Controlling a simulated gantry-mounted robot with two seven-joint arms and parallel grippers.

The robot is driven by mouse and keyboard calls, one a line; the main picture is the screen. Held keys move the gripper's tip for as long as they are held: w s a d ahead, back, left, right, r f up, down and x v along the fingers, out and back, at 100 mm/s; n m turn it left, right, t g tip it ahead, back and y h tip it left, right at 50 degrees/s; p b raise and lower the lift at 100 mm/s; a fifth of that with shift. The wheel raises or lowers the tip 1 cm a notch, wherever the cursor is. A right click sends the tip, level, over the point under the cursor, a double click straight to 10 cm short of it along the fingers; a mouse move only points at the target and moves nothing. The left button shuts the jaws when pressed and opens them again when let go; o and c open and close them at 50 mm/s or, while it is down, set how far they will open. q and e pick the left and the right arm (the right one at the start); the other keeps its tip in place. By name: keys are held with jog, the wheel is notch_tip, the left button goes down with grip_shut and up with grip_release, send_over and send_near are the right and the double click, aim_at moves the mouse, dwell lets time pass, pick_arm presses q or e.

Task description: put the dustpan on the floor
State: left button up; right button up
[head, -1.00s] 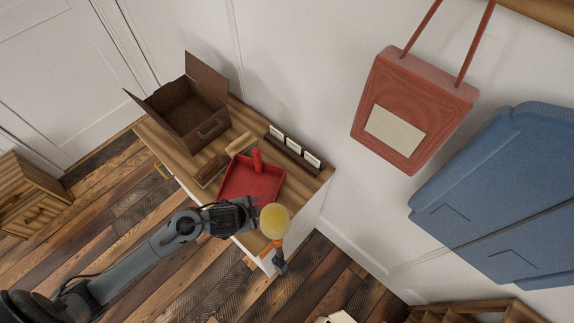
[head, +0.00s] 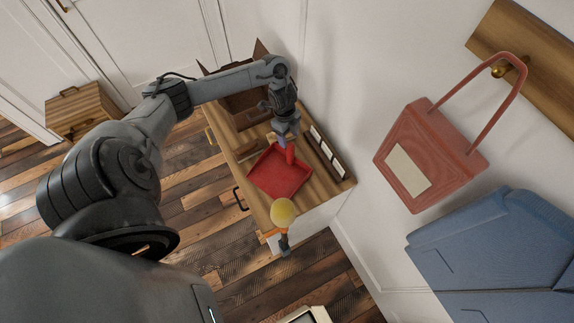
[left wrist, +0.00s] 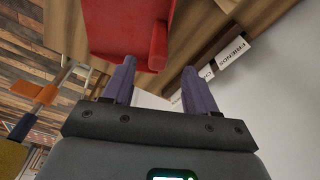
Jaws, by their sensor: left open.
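My left gripper (head: 285,140) is over the cabinet at the handle end of the dustpan. In the left wrist view the dustpan (left wrist: 125,22) is just beyond the two purple fingers of my left gripper (left wrist: 158,88). The fingers are apart, with the handle (left wrist: 158,48) near the gap between their tips. I cannot tell whether they touch it. The plank floor (head: 205,215) shows in front of the cabinet. My right gripper is not in view.
A yellow round-headed thing with an orange and grey handle (head: 283,213) is at the cabinet's near corner. A dark rack with white cards (head: 327,152) stands along the wall edge. A brown box (head: 245,103) is behind my arm. A red bag (head: 425,150) hangs on the wall.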

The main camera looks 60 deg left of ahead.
aim_at(291, 149)
pick_arm(q)
jog(key=shift+w+d+f, duration=0.1)
jog(key=shift+d+f, duration=0.15)
jog(key=shift+f, duration=1.1)
jog(key=shift+w+d+f, duration=0.1)
jog(key=shift+d+f, duration=0.15)
jog(key=shift+f, duration=1.15)
jog(key=shift+d+f, duration=0.25)
jog(key=shift+f, duration=1.1)
grip_shut()
